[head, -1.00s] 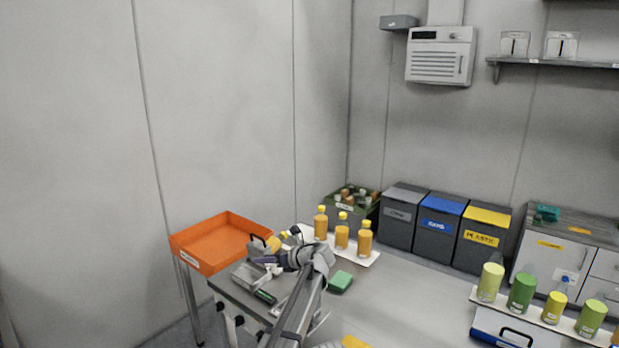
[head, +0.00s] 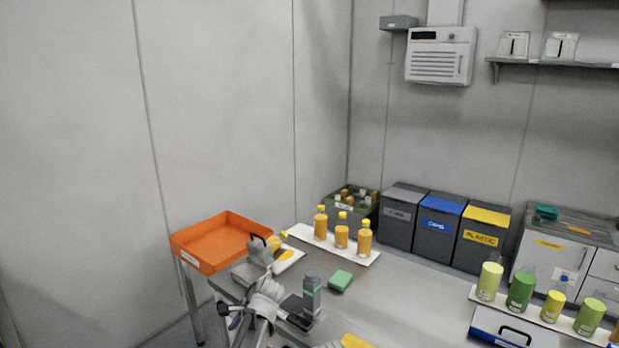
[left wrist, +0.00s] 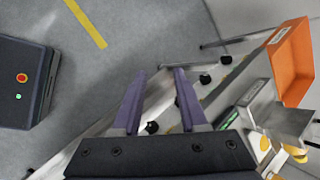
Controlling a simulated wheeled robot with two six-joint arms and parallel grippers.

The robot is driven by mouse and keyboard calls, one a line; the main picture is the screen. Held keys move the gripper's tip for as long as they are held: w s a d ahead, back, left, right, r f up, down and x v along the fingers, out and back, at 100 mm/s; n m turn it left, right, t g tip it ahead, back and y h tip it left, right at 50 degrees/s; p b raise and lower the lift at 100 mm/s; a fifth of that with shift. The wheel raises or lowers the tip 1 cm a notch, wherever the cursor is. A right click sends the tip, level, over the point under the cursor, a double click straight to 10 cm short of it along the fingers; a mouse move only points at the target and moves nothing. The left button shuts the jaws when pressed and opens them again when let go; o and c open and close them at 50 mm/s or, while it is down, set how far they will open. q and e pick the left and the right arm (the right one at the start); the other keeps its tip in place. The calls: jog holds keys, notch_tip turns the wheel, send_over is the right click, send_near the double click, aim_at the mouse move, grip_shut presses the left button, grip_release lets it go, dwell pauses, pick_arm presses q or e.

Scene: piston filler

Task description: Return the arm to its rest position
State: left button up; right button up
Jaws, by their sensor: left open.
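My left arm comes in at the bottom of the head view, and its gripper (head: 236,318) points down to the left at the near left edge of the table. Its fingers are partly hidden there. In the left wrist view the two purple fingers of the left gripper (left wrist: 159,75) stand apart with nothing between them. The floor and the table edge show beyond them. My right gripper is not in view.
An orange tray (head: 183,258) stands at the left. Orange bottles (head: 342,233), a green sponge (head: 340,281) and a steel filler (head: 256,256) are on the table. Bins (head: 436,231) stand behind. In the left wrist view, a dark box with a red button (left wrist: 22,84) stands on the floor.

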pick_arm(q)
jog(key=s+d+f+n+g+h, duration=0.25)
jog(key=s+n+h, duration=0.35)
jog(key=s+n, duration=0.85)
jog(key=s+d+m+y, duration=0.1)
jog(key=s+d+m, duration=0.4)
jog(key=s+d, duration=0.4)
jog(key=d, duration=0.2)
jog(key=shift+d+f+m, duration=0.35)
jog(key=shift+d, duration=0.05)
dwell(5.0)
